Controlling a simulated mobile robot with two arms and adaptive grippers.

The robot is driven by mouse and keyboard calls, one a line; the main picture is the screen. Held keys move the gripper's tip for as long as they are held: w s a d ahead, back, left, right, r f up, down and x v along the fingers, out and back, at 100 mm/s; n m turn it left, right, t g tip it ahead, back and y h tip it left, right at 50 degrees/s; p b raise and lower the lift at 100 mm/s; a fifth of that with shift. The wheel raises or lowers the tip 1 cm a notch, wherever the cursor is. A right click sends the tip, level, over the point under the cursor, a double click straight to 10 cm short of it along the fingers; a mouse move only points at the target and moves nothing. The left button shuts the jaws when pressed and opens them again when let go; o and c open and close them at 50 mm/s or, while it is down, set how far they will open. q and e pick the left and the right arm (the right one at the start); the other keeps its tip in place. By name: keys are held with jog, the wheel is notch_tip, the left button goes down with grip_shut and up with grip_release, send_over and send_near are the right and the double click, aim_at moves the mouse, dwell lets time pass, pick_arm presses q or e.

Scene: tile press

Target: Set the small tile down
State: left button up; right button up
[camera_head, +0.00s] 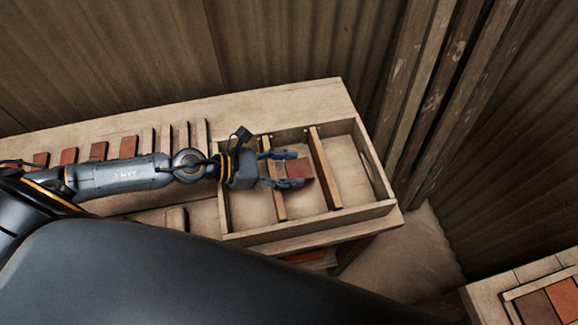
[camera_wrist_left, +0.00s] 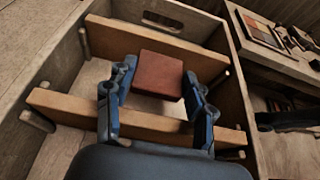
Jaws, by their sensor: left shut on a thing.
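The small tile is a square reddish-brown piece (camera_head: 299,169), and it also shows in the left wrist view (camera_wrist_left: 158,74). My left gripper (camera_head: 287,170) is shut on it, with one finger on each side; the fingers show in the left wrist view (camera_wrist_left: 160,97). The tile is over the middle compartment of a wooden tray (camera_head: 310,225), between two wooden dividers (camera_head: 324,168). I cannot tell whether it touches the tray floor. My right gripper is not in view.
The tray's right compartment (camera_head: 350,166) looks empty. Several reddish tiles (camera_head: 98,151) stand in a row on the bench at the left, near thin upright slats (camera_head: 180,135). Another tray with coloured tiles (camera_head: 562,297) is at the lower right. Corrugated walls stand behind.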

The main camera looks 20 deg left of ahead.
pick_arm(q)
jog(key=shift+f, duration=0.35)
jog(key=o, duration=1.2)
jog(key=shift+r, duration=0.15)
